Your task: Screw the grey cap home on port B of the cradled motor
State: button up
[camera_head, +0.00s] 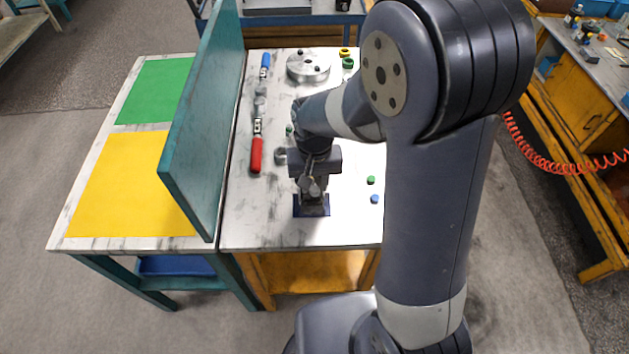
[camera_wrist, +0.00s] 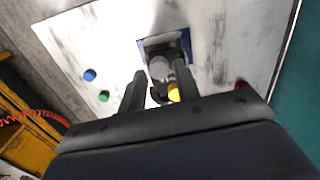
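The cradled motor (camera_head: 314,207) sits on a blue base near the front edge of the white table. My gripper (camera_head: 313,180) points down over it and hides much of it. In the wrist view my gripper's fingers (camera_wrist: 160,78) stand apart, with a rounded grey part (camera_wrist: 160,67) between or just beyond their tips. I cannot tell whether that part is the grey cap or the motor body, or whether the fingers touch it. A yellow part (camera_wrist: 174,92) shows beside the right finger. Port B cannot be made out.
A teal divider (camera_head: 205,120) stands left of the motor. A red-handled tool (camera_head: 256,154) and a blue-handled tool (camera_head: 265,66) lie along it. A round metal part (camera_head: 308,67) lies at the back. Small green (camera_head: 371,180) and blue (camera_head: 375,199) caps lie to the right.

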jog(key=n, duration=0.4)
jog(key=shift+n, duration=0.3)
jog(key=n, duration=0.3)
dwell(0.3)
grip_shut()
dwell(0.4)
jog(key=m, duration=0.4)
jog(key=shift+f+m+b, duration=0.1)
jog(key=shift+m+b, duration=0.2)
jog(key=shift+m, duration=0.5)
